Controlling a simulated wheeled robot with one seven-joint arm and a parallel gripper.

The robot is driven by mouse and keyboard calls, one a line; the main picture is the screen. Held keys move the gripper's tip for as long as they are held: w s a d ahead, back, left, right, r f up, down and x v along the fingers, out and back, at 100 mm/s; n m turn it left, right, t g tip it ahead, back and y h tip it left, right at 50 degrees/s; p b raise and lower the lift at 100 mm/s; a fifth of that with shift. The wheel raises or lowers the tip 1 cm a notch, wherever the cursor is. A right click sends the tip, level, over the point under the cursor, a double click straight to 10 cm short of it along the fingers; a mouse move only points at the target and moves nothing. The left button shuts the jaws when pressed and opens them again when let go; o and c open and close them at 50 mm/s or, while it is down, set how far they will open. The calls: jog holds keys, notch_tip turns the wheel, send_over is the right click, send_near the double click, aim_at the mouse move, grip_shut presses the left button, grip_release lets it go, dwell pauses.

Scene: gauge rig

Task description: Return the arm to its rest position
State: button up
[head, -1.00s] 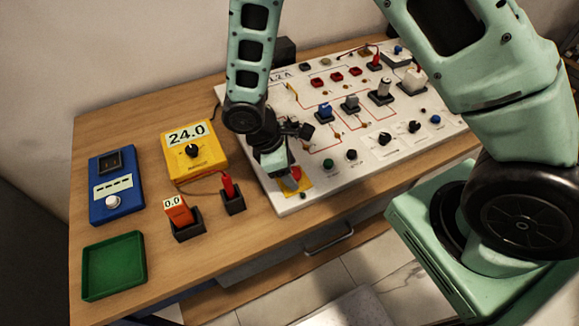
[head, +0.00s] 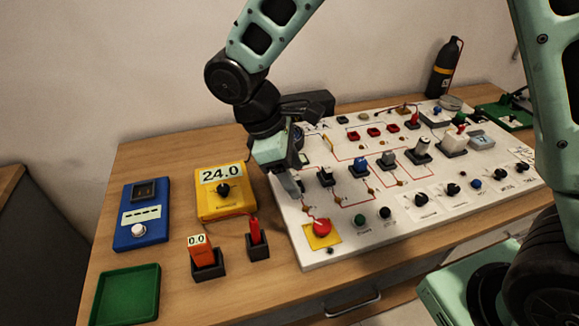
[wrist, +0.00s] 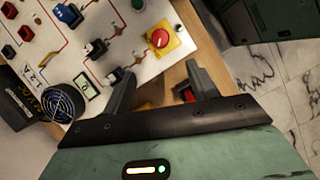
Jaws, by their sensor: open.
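My gripper (head: 295,185) hangs over the left end of the white panel (head: 300,228), above and behind the red emergency button (head: 321,227) on its yellow plate. In the wrist view my gripper's two fingers (wrist: 157,88) stand apart with nothing held between them. The red button (wrist: 160,38) shows beyond the fingertips there, clear of them. My arm comes down from the top of the head view, bent at the elbow.
Left of the panel on the wooden table (head: 180,165) are a yellow 24.0 unit (head: 225,205), a blue meter (head: 142,230), an orange 0.0 probe (head: 199,247), a red probe (head: 255,231) and a green tray (head: 95,308). A black bottle (head: 445,68) stands at the back right.

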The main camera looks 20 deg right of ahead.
jog(key=shift+v, duration=0.8)
jog(key=s+r+m+t+y, duration=0.1)
jog(key=s+r+m+y, duration=0.2)
jog(key=s, duration=1.4)
jog(key=m+y, duration=0.1)
jog(key=m, duration=0.1)
jog(key=shift+d+r+m+t+y, duration=0.2)
jog(key=shift+d+m+t+y, duration=0.1)
jog(key=shift+d+m, duration=0.1)
